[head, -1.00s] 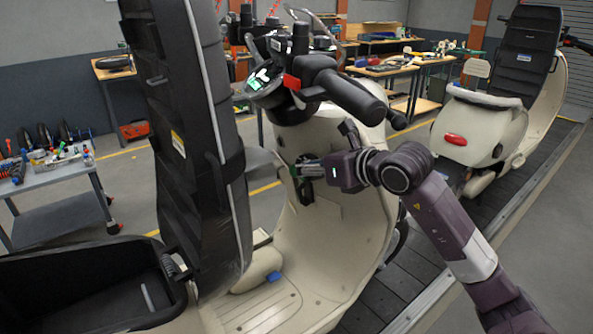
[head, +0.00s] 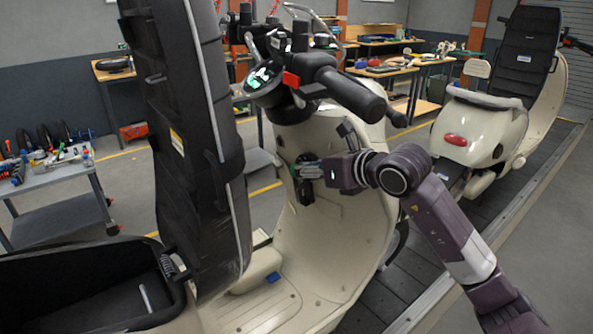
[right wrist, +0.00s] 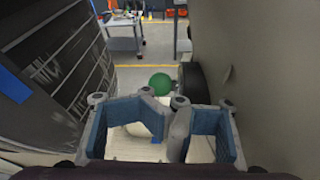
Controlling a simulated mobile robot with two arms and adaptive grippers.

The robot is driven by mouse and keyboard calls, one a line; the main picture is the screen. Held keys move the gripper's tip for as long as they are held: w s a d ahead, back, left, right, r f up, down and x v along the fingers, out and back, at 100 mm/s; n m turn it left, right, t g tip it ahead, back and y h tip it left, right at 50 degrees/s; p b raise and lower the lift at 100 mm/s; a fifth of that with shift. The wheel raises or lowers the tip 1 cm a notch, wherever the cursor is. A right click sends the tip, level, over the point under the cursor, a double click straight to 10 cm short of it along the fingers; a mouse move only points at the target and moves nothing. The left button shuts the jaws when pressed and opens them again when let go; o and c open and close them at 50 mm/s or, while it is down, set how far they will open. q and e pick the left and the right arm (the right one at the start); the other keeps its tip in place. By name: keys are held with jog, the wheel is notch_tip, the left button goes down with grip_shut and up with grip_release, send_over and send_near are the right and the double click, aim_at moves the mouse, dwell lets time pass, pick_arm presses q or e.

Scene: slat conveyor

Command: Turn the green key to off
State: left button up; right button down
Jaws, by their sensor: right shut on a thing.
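The cream scooter (head: 340,235) stands with its black seat (head: 190,130) raised. Its inner front panel carries a dark lock area (head: 306,190). My right gripper (head: 298,171) is at this lock area, shut on the green key, which is mostly hidden by the fingers in the head view. In the right wrist view the key's round green head (right wrist: 160,84) shows just beyond and between the fingertips (right wrist: 172,105). The key's exact angle cannot be told. My left gripper is not in view.
The handlebar grip (head: 350,92) and display (head: 262,78) are above my right gripper. The raised seat stands close on the left. A second scooter (head: 490,120) is behind right on the slat conveyor (head: 400,275). A tool cart (head: 55,190) stands at far left.

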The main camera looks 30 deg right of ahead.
jog(key=shift+w+f+b, duration=0.2)
jog(key=shift+f+b, duration=0.15)
jog(key=shift+f, duration=0.05)
dwell(0.6)
jog(key=shift+s, duration=0.15)
jog(key=r+b+v, duration=0.1)
jog(key=b+v, duration=0.1)
jog(key=v, duration=0.6)
jog(key=shift+b, duration=0.4)
dwell(0.6)
jog(key=shift+s, duration=0.15)
dwell(0.5)
